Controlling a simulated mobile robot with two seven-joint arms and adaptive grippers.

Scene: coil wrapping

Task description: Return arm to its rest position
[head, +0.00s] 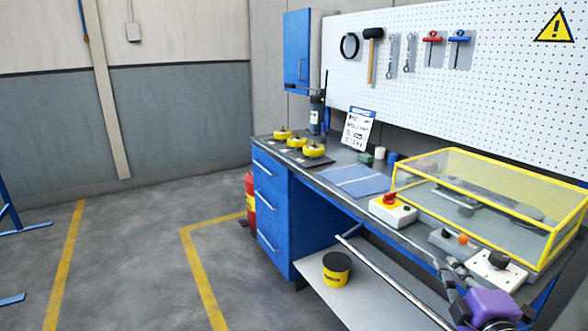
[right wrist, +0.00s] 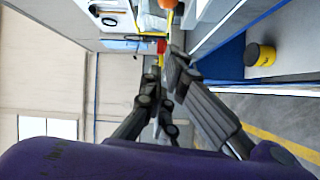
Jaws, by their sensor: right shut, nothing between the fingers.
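My right gripper (head: 452,270) shows at the lower right of the head view, with its purple body and grey fingers beside the front edge of the workbench (head: 345,200). In the right wrist view its dark fingers (right wrist: 165,82) come together with nothing between them. The right gripper is shut and empty, apart from the objects on the bench. My left arm and gripper are not in view.
A yellow-framed clear case (head: 490,160), a red-knobbed box (head: 393,209) and a socket box (head: 495,268) are close to the right gripper. A yellow tub (head: 337,268) stands on the lower shelf. The floor at left is open.

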